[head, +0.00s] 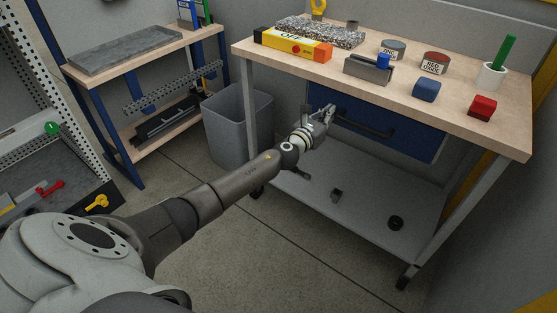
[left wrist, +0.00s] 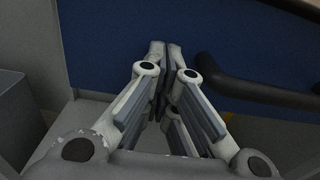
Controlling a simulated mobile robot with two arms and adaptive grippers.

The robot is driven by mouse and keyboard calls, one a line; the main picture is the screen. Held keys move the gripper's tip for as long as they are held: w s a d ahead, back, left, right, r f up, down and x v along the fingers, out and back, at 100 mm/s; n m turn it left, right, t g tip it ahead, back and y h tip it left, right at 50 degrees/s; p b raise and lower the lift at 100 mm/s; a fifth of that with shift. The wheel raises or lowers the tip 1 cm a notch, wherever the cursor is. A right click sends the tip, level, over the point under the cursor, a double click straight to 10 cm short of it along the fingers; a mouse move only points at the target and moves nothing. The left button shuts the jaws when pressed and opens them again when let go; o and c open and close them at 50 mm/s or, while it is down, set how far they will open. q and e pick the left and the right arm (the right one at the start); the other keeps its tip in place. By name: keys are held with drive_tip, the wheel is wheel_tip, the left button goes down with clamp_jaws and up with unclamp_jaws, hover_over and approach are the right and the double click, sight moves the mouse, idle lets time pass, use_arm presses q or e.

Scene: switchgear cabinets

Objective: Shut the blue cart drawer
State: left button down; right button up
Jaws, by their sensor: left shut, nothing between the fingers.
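The blue drawer (head: 415,142) sits under the wooden top of the cart, with a dark bar handle (head: 362,127) across its front. My left gripper (head: 328,110) is at the left part of the drawer front, left of the handle. In the left wrist view the shut, empty fingers (left wrist: 165,48) point at the blue drawer front (left wrist: 110,40), and the black handle (left wrist: 260,92) is to their right. I cannot tell whether the fingertips touch the front, or how far out the drawer stands. My right gripper is not in view.
The cart top (head: 450,107) carries a yellow-orange box (head: 290,45), cans, a blue block (head: 426,89) and a red block (head: 482,107). A grey bin (head: 238,125) stands left of the cart. The lower shelf (head: 350,225) holds small dark parts.

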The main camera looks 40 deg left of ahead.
use_arm(q)
drive_tip(key=shift+w+a+r, duration=0.1)
drive_tip(key=shift+a+r, duration=0.05)
drive_tip(key=shift+r, duration=0.35)
